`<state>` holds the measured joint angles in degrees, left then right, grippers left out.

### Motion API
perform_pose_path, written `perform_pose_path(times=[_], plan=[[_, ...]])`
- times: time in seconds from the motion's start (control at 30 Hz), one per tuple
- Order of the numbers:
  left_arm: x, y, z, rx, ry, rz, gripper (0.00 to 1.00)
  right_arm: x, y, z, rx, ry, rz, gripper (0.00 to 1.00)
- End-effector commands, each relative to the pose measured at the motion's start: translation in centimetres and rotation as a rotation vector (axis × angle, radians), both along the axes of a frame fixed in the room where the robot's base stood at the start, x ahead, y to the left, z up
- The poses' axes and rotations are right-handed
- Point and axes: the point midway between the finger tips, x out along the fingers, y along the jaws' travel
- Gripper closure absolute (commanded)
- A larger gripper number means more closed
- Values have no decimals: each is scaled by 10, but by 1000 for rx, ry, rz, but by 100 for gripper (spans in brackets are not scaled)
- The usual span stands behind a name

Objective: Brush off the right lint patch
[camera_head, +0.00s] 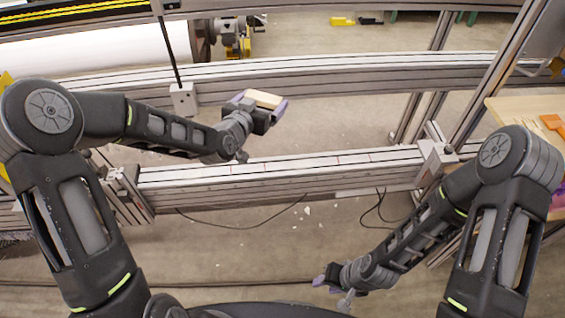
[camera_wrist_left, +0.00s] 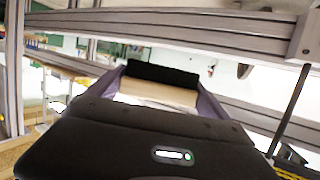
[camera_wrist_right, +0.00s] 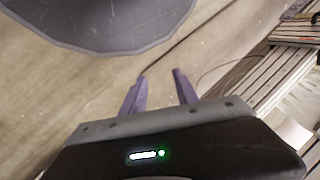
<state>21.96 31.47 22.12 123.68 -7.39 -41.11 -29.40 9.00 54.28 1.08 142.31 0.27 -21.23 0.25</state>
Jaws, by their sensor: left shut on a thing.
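My left gripper (camera_head: 262,106) is shut on a brush, a pale wooden block (camera_head: 264,99) in the head view, above the gap between the two metal rails. In the left wrist view the brush (camera_wrist_left: 160,92) sits between the purple fingers, with dark bristles along its far side. The brush is clear of both rails in the head view. My right gripper (camera_head: 322,281) is low at the front, over the floor. Its fingers stand apart and empty in the right wrist view (camera_wrist_right: 160,90). I cannot make out the right lint patch in any view.
A slotted rail (camera_head: 290,172) crosses in front and another rail (camera_head: 330,78) runs behind it. A white roll (camera_head: 100,45) is at the back left. A wooden table (camera_head: 515,108) with an orange tool (camera_head: 552,123) stands at the right. Black cables (camera_head: 240,226) hang below the front rail.

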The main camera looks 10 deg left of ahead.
Motion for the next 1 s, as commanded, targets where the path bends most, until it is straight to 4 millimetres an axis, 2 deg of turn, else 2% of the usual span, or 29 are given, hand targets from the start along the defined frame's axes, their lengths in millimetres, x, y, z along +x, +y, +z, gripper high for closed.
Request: perform_pose_path(times=[0.03, 0.4, 0.6, 0.7, 0.8, 1.0], plan=[[7, -6, -39, 1, -4, -30, 52, 2, -1, -44, -2, -4, -4, 64], [44, -38, -170, 1, 0, -216, 52, 13, -7, -189, -12, -28, -24, 64], [61, -42, -234, 0, 0, -274, 52, 18, -9, -255, -18, -39, -34, 64], [67, -42, -252, 0, -1, -289, 52, 20, -10, -275, -20, -44, -37, 64], [70, -42, -263, -1, -1, -297, 52, 21, -11, -285, -21, -48, -40, 64], [72, -42, -265, -1, -1, -302, 52, 22, -11, -287, -22, -50, -42, 64]])
